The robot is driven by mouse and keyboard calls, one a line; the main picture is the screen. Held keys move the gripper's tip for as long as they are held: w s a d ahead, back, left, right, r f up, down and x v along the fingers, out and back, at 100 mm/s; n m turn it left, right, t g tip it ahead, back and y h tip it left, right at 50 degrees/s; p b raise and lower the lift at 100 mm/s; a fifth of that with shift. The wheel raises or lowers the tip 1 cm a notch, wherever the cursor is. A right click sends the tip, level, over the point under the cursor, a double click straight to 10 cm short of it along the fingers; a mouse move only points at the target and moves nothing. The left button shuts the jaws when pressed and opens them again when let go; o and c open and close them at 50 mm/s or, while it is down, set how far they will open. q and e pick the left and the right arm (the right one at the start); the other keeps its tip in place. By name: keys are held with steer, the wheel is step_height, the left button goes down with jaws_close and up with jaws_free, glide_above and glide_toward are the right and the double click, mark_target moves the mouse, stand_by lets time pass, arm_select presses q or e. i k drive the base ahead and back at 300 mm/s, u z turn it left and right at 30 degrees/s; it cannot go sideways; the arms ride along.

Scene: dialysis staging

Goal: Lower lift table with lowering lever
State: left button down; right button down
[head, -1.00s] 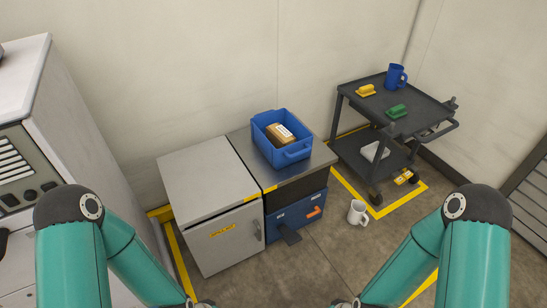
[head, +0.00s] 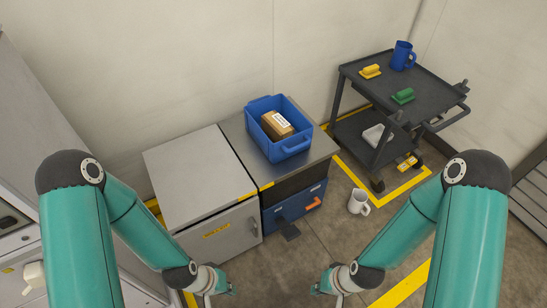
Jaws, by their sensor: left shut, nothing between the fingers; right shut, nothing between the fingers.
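The lift table has a steel top (head: 233,130) and a blue front panel (head: 283,211), standing against the wall beside a grey cabinet. An orange lever (head: 313,204) sticks out at the right of the blue panel. A black pedal (head: 288,230) juts out below it. A blue bin (head: 264,140) with a cardboard box (head: 277,125) inside stands on the top. My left gripper (head: 228,290) and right gripper (head: 316,289) are low at the picture's bottom, both shut and empty, nearer to me than the table and apart from the lever and pedal.
The grey cabinet (head: 190,180) stands left of the lift table. A dark cart (head: 430,90) with a blue mug and yellow and green items stands at right. A white jug (head: 358,202) is on the floor between them. Floor in front of the lift table is bare.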

mark_target(317, 201)
steer(key=u, duration=0.05)
steer(key=k, duration=0.5)
steer(key=z, duration=0.75)
steer(key=i, duration=1.35)
steer(key=u, duration=0.5)
